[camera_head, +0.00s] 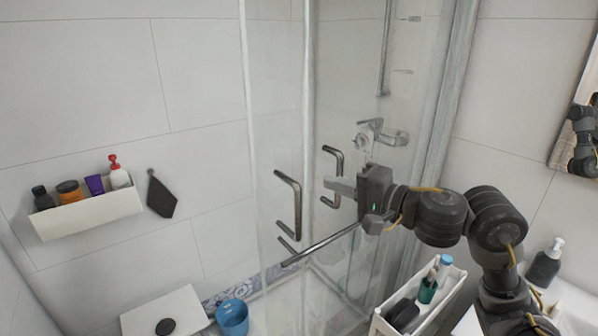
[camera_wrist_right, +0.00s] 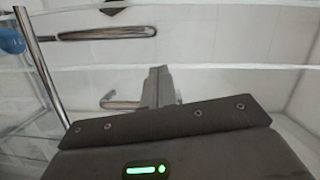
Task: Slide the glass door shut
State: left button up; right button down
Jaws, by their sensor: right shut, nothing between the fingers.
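The glass door stands in the shower enclosure in the middle of the head view, with clear panels in pale upright frames. One dark metal handle (camera_head: 296,208) is on the left, and a second handle (camera_head: 338,160) is a little to its right. My right gripper (camera_head: 336,186) is shut and empty, its fingers pointing left beside the second handle. In the wrist view, the shut fingers (camera_wrist_right: 158,88) are beside a nearby handle (camera_wrist_right: 122,104), and another handle (camera_wrist_right: 108,33) lies farther off. I cannot tell whether the fingers touch a handle. My left gripper is out of view.
A metal bar (camera_head: 325,243) runs below the gripper. A white cart (camera_head: 432,314) with bottles stands at the lower right. A blue bin (camera_head: 232,318) and a toilet (camera_head: 165,308) are at the lower left. A wall shelf (camera_head: 88,215) holds several bottles.

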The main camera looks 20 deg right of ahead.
jog(key=b, duration=0.4)
send_near(285, 168)
jog(key=x, duration=0.5)
jog(key=shift+w+a, duration=0.1)
jog(key=shift+a, duration=0.25)
jog(key=shift+w, duration=0.15)
jog(key=shift+w+a, duration=0.1)
jog(key=shift+w+f+p, duration=0.1)
jog(key=shift+p, duration=0.2)
